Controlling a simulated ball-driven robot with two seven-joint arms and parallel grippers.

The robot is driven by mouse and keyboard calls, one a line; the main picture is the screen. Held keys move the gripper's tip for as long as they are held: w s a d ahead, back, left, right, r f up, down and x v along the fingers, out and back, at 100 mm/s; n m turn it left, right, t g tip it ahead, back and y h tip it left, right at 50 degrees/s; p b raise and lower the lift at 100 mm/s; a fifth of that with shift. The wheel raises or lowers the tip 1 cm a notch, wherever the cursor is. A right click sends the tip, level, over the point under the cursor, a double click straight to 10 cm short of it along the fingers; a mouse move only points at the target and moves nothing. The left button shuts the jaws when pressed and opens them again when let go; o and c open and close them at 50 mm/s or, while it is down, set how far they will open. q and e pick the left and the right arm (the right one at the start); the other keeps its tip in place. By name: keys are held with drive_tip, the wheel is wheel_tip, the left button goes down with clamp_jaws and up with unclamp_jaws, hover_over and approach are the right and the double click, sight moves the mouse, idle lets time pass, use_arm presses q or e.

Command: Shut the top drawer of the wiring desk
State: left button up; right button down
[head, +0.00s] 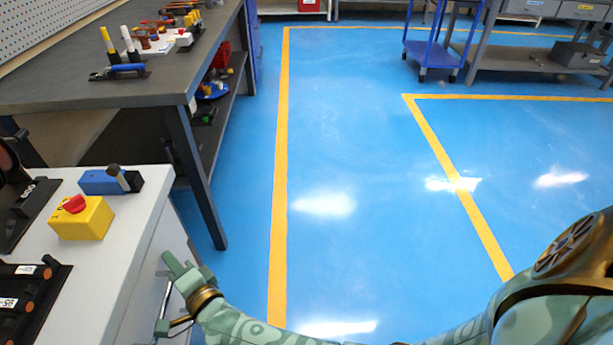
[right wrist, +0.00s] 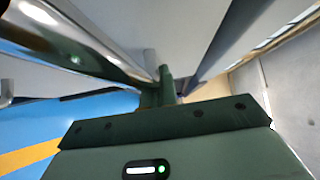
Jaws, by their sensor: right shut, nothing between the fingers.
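The white-topped desk (head: 120,215) stands at the lower left in the head view, its pale front facing right. I cannot tell for certain that it is the wiring desk. A slim metal handle (head: 165,298) shows on that front. How far the top drawer stands out is unclear. My right gripper (head: 176,266) is shut and empty, close beside the front near its upper edge. In the right wrist view its fingers (right wrist: 160,88) are together beside a shiny metal bar (right wrist: 95,45) and pale panels. I cannot tell whether they touch. My left gripper is not in view.
A yellow box with a red knob (head: 82,217) and a blue tool (head: 112,181) lie on the white top. A dark workbench (head: 120,85) stands behind. The blue floor to the right is clear; a blue cart (head: 435,50) stands far off.

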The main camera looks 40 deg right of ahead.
drive_tip(key=shift+w+a+r, duration=0.2)
drive_tip(key=shift+w+a, duration=0.25)
drive_tip(key=shift+a, duration=0.2)
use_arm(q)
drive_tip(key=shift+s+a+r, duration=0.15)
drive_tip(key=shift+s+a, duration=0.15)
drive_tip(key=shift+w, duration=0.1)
use_arm(e)
drive_tip(key=shift+a+r, duration=0.1)
drive_tip(key=shift+r, duration=0.05)
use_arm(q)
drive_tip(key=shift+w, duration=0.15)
